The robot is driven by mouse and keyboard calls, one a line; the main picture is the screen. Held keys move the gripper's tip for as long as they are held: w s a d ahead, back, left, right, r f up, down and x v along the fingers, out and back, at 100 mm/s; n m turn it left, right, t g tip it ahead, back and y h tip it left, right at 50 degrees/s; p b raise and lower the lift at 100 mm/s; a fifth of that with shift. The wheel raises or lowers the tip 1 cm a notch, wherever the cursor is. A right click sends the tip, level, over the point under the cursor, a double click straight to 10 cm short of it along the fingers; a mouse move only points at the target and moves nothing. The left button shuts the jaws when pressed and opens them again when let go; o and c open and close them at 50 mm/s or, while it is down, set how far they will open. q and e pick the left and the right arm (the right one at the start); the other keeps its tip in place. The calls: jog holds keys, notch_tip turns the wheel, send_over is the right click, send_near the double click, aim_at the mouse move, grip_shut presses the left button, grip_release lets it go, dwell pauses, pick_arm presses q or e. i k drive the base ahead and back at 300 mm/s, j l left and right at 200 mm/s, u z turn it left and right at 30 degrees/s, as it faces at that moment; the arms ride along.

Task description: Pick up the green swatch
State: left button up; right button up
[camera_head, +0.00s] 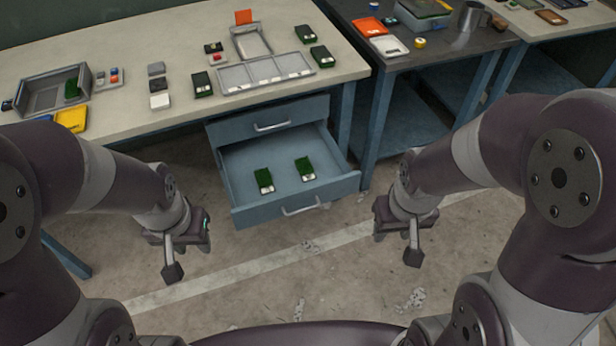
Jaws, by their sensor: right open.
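Several green swatches are in view. A green piece (72,88) is in the grey box at the left. My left gripper (173,268) hangs left of the drawer, its opening unclear. My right gripper (413,256) is open and empty, right of the drawer. Neither touches a swatch.
The closed upper drawer (300,112) is above the open one. A dark table (450,47) stands right. Floor before the drawer is clear.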

aim_at(263, 177)
jog(key=z, duration=0.4)
jog(key=i+j+z, duration=0.1)
jog(key=z, duration=0.3)
jog(key=j+z, duration=0.4)
jog(key=i+j+z, duration=0.1)
jog(key=j+z, duration=0.15)
jog(key=z, duration=0.15)
jog(key=j+z, duration=0.25)
jog(key=z, duration=0.15)
jog(key=j+z, duration=0.1)
jog(key=j, duration=0.5)
jog(key=k+j+z, duration=0.1)
jog(key=j, duration=0.5)
jog(key=k+j+z, duration=0.1)
jog(key=j, duration=0.45)
